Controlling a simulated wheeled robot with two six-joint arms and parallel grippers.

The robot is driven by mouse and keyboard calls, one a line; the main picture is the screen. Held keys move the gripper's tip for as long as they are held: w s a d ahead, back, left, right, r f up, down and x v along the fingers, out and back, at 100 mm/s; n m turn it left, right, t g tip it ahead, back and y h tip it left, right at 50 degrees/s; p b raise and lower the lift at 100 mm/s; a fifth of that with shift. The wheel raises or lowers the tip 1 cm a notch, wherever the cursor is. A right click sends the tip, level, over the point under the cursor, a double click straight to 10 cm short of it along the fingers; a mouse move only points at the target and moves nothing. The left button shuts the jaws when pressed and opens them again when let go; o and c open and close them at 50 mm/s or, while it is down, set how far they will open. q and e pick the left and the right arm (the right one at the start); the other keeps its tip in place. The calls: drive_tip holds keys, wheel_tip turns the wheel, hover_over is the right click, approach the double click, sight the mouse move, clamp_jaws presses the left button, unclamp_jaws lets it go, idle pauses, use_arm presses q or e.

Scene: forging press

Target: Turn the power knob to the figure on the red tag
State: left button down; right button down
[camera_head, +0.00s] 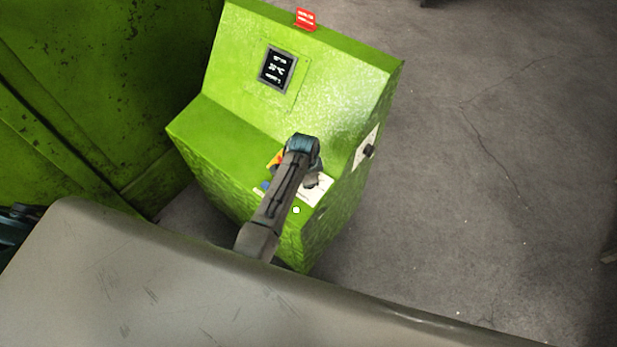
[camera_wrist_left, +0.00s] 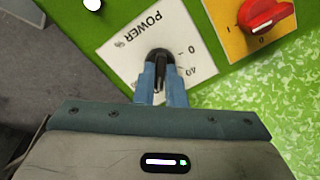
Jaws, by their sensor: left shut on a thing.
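The black power knob (camera_wrist_left: 159,57) sits on a white plate (camera_wrist_left: 122,50) marked POWER in the left wrist view, with 0 and 40 legible at its right. My left gripper (camera_wrist_left: 161,82) is shut on the knob, one blue finger on each side. In the head view my left gripper (camera_head: 314,180) is over the white plate (camera_head: 318,190) on the green console (camera_head: 225,140), and my arm hides part of it. The red tag (camera_head: 306,19) stands on the console's top edge; its figure is too small to read. My right gripper is not in view.
A red rotary switch (camera_wrist_left: 266,14) on a yellow plate (camera_wrist_left: 240,42) is beside the power plate. A dark display (camera_head: 277,68) is on the sloped panel. Another black knob (camera_head: 369,151) is on the console's right side. Grey floor (camera_head: 480,180) is open at right.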

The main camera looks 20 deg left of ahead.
use_arm(q)
drive_tip(key=shift+r, duration=0.1)
idle(0.3)
drive_tip(key=c, duration=1.5)
unclamp_jaws()
wheel_tip(320, 180, up, 11)
drive_tip(key=s+b, duration=0.1)
drive_tip(key=b, duration=0.1)
drive_tip(key=shift+s+f+b, duration=0.2)
drive_tip(key=shift+b, duration=0.15)
drive_tip(key=shift+a, duration=0.15)
